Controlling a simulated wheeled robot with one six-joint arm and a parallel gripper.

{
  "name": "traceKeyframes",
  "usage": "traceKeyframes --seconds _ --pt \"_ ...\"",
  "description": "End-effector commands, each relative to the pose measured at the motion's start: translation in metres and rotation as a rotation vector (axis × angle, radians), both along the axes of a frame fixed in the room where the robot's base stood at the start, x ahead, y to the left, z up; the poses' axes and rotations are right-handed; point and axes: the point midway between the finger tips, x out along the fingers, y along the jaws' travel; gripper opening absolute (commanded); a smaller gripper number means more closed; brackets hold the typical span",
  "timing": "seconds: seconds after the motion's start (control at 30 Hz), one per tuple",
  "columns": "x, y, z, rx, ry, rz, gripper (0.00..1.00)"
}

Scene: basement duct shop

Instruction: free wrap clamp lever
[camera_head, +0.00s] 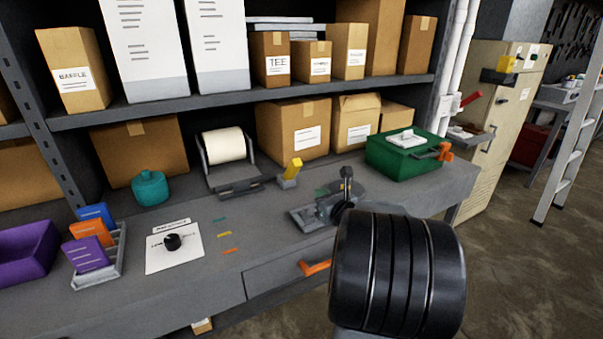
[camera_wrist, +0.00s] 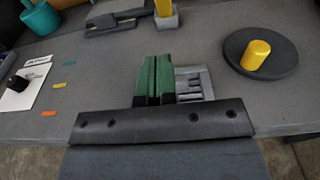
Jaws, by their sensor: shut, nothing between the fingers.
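A yellow lever (camera_head: 292,168) stands tilted on a small grey base at the right of the wrap roll holder (camera_head: 235,187). In the wrist view the yellow lever (camera_wrist: 166,20) is at the top edge, cut off by the frame, beside the holder's grey front (camera_wrist: 115,23). My gripper (camera_wrist: 155,60) has its green fingers together with nothing between them. It is over the bench, on the near side of the lever and apart from it. In the head view my gripper (camera_head: 323,192) is small and partly hidden by my dark wrist.
A dark disc with a yellow knob (camera_wrist: 259,54) lies right of my fingers. A ribbed grey fixture (camera_wrist: 193,83) is close beside them. A teal pot (camera_head: 150,188), boxes (camera_head: 292,128) and a green case (camera_head: 395,160) stand on the bench. A shelf (camera_head: 240,105) overhangs its back.

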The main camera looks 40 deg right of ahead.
Motion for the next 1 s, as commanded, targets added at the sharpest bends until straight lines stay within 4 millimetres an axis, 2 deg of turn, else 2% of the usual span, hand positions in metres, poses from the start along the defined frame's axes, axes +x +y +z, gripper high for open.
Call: traceKeyframes --seconds 0.5,0.7,1.0 --pt "0.091 -0.011 -0.012 0.003 0.003 0.002 0.0" --pt "0.109 -0.014 0.006 -0.001 0.001 0.001 0.0" --pt "0.12 -0.016 0.013 0.0 0.001 -0.001 0.0"
